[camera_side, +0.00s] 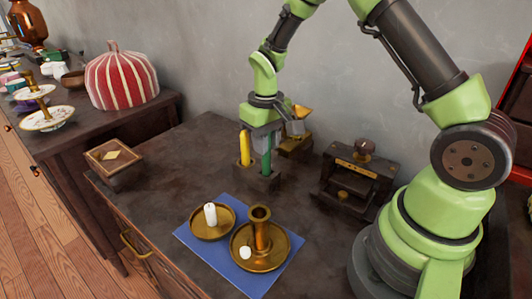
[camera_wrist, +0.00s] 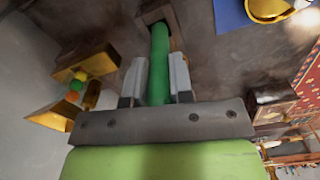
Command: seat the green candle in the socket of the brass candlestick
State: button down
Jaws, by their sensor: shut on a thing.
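The green candle (camera_side: 267,158) stands upright with its lower end at the dark wooden block (camera_side: 256,183); whether it is still inside its hole is hard to tell. My gripper (camera_side: 264,140) is shut on the candle from above. In the wrist view, my gripper's fingers (camera_wrist: 158,70) lie on both sides of the green candle (camera_wrist: 159,48), whose far end meets the block (camera_wrist: 148,14). The brass candlestick (camera_side: 261,236) stands on a blue mat (camera_side: 228,268) nearer the camera, with its upright socket open and empty.
A yellow candle (camera_side: 245,148) stands in the block, left of the green one. A wooden box with a drawer (camera_side: 357,180) is at right, a small box (camera_side: 115,163) at left.

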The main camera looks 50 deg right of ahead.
jog(key=r, duration=0.6)
jog(key=shift+a+r, duration=0.3)
jog(key=shift+a, duration=0.05)
jog(key=s+a+r+n, duration=0.1)
jog(key=s+a+r, duration=0.2)
jog(key=s+a, duration=0.3)
jog(key=s+a+r, duration=0.2)
jog(key=s+a, duration=0.1)
jog(key=a, duration=0.4)
jog(key=shift+s+a+f, duration=0.15)
jog(key=shift+f, duration=2.3)
jog(key=shift+s+a+f, duration=0.1)
jog(key=shift+a+f, duration=0.05)
jog(key=shift+f, duration=2.3)
jog(key=c, duration=1)
grip_release()
jog(key=shift+f, duration=0.1)
